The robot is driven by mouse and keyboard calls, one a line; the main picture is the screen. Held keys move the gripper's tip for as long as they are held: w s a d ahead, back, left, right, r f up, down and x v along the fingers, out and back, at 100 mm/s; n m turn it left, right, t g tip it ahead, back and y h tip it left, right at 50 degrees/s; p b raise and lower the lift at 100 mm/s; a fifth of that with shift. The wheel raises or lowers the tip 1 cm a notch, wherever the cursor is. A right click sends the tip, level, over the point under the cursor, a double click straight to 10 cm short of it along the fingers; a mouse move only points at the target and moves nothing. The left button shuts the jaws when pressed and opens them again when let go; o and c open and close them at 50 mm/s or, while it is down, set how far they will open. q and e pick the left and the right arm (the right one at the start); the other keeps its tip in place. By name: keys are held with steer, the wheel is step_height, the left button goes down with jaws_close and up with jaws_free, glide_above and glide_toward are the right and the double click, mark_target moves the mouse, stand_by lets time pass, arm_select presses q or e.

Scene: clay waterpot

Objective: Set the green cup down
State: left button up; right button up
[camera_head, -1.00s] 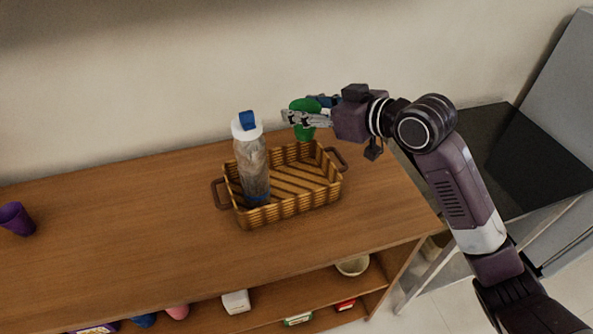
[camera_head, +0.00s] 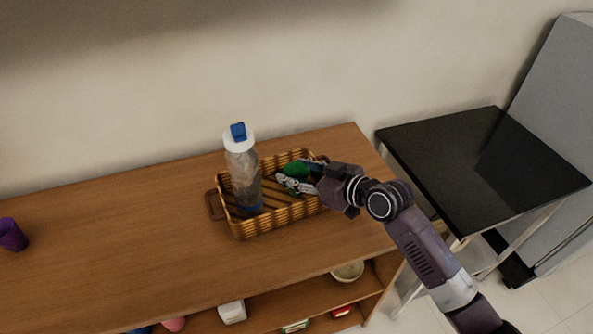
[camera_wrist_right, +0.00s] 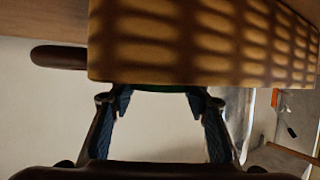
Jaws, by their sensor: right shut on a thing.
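The green cup (camera_head: 296,170) is at the right part of the wicker basket (camera_head: 272,222), within its rim. I cannot tell whether it touches the basket floor. My right gripper (camera_head: 292,182) reaches in over the basket's right side and is shut on the cup. Its fingers and hand hide part of the cup. In the right wrist view, a thin green strip of the cup (camera_wrist_right: 160,88) shows between the fingertips, by the basket's wall (camera_wrist_right: 200,40). My left gripper is not in view.
A clear bottle (camera_head: 243,175) with a white and blue cap stands in the basket's left part. A purple cup (camera_head: 12,235) is at the far left of the wooden table (camera_head: 130,240). A black-topped table (camera_head: 470,165) is at right. Shelf items sit below.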

steer(key=shift+f, duration=0.1)
steer(key=o, duration=1.1)
steer(key=shift+r, duration=0.2)
steer(key=shift+s+d, duration=0.15)
steer(key=shift+d, duration=0.05)
steer(key=shift+b+v, duration=0.8)
steer(key=shift+v, duration=5)
